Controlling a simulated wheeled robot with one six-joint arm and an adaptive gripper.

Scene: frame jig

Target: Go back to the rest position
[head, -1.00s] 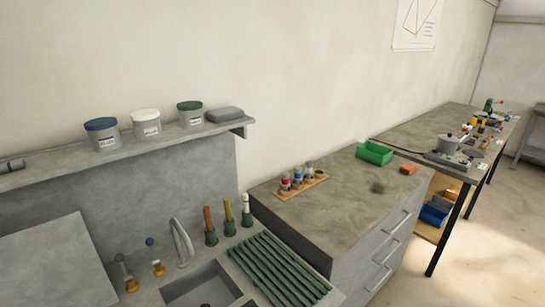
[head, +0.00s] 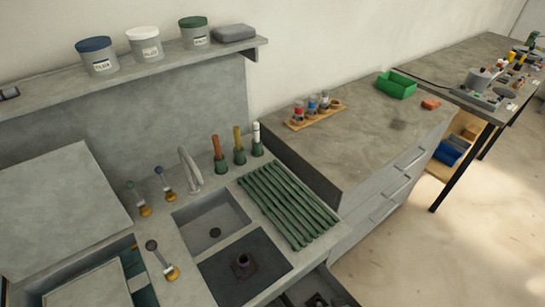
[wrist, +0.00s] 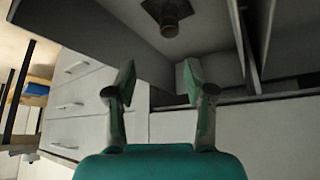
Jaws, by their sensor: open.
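My gripper (wrist: 158,85) shows in the wrist view with its two fingers spread apart. It is open, with nothing between the fingers. Ahead of it are the grey underside or inner wall of the sink unit and a round dark drain fitting (wrist: 169,20). My gripper does not show in the head view.
A green slatted rack (head: 288,203) lies right of the basins. Three valve handles (head: 165,262) stand on the counter. A drawer (head: 318,294) is open at the front. A wooden holder (head: 314,117) and green bin (head: 396,85) stand on the drawer cabinet (head: 350,150). Floor (head: 450,240) is clear at right.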

